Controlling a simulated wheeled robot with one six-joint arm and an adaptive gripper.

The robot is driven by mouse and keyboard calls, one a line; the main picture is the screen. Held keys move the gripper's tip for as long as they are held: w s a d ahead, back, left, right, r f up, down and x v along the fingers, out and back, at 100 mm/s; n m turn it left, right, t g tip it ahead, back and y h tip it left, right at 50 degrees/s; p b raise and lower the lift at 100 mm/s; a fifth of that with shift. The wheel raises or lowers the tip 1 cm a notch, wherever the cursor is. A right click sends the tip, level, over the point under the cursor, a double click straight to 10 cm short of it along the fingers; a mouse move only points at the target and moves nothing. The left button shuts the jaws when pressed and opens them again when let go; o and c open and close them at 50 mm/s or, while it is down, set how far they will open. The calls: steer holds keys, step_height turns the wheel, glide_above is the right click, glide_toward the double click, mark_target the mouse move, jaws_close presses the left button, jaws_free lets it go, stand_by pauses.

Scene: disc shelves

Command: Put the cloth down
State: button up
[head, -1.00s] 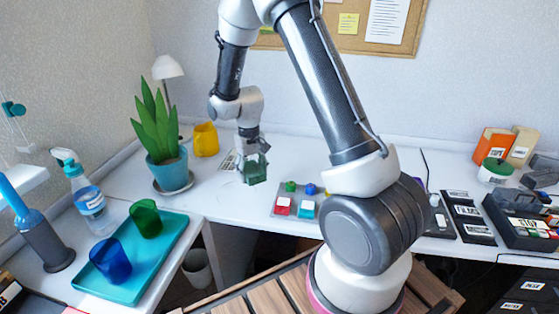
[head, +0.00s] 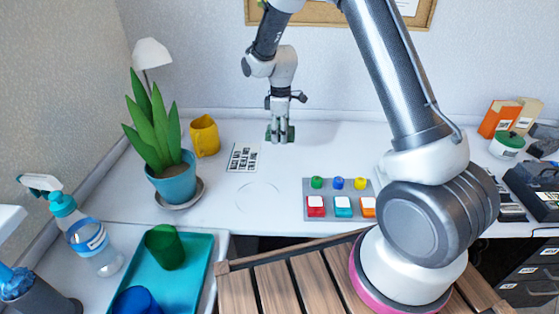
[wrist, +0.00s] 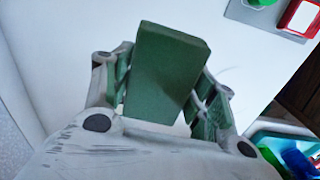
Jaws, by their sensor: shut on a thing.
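The green cloth (wrist: 165,75) looks like a thick, flat, block-shaped pad in the wrist view. My gripper (wrist: 160,95) is shut on it, with a finger on each side. In the head view my gripper (head: 280,138) points down over the back part of the white table, and green edges of the cloth (head: 291,133) show beside the fingers. The fingers hide most of it there. I cannot tell whether the cloth touches the table top.
A potted plant (head: 172,180) stands further left. A button panel (head: 318,184) lies to the front right. The table (head: 350,145) is bare right of my gripper.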

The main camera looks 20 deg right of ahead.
mark_target(279, 161)
steer(key=shift+w+a+f+n, duration=0.1)
steer(key=shift+a+f+n, duration=0.1)
steer(key=shift+f+n, duration=0.1)
step_height(279, 161, down, 9)
steer(key=shift+a+f, duration=0.1)
steer(key=shift+f, duration=0.1)
steer(key=shift+f, duration=0.2)
steer(key=shift+f, duration=0.3)
steer(key=shift+c, duration=0.8)
steer(key=o, duration=1.2)
steer(key=shift+f, duration=0.15)
steer(key=shift+o, duration=0.6)
steer(key=shift+f, duration=0.1)
